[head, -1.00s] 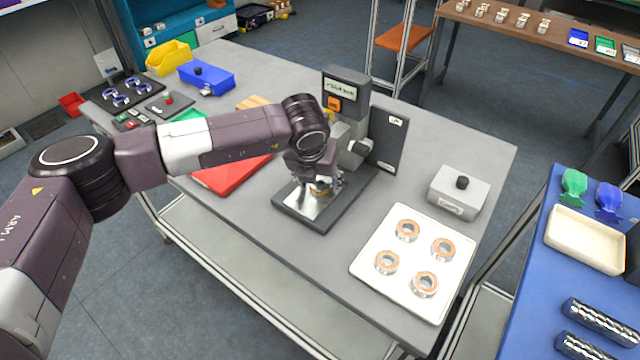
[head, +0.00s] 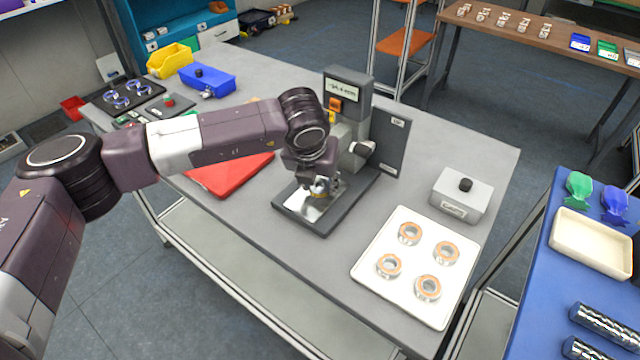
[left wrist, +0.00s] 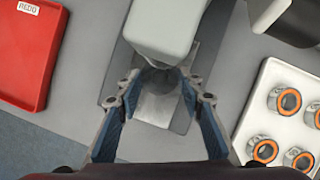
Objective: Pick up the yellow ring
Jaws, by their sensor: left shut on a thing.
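My left gripper (head: 323,187) is low over the metal plate of the grey test machine (head: 347,88). It is shut on a small part with a yellow glint, which I take for the yellow ring (head: 319,190). The fingers hide most of it. In the left wrist view my two fingers (left wrist: 160,82) reach under the machine's grey head, and a dark rounded shape lies between their tips. I cannot tell whether the ring still touches the plate. My right gripper is not in view.
A white tray (head: 405,276) with several orange-banded rings lies at the right front. A grey box with a black knob (head: 461,194) stands behind it. A red tray (head: 228,178) lies left of the machine. The machine's head overhangs the gripper closely.

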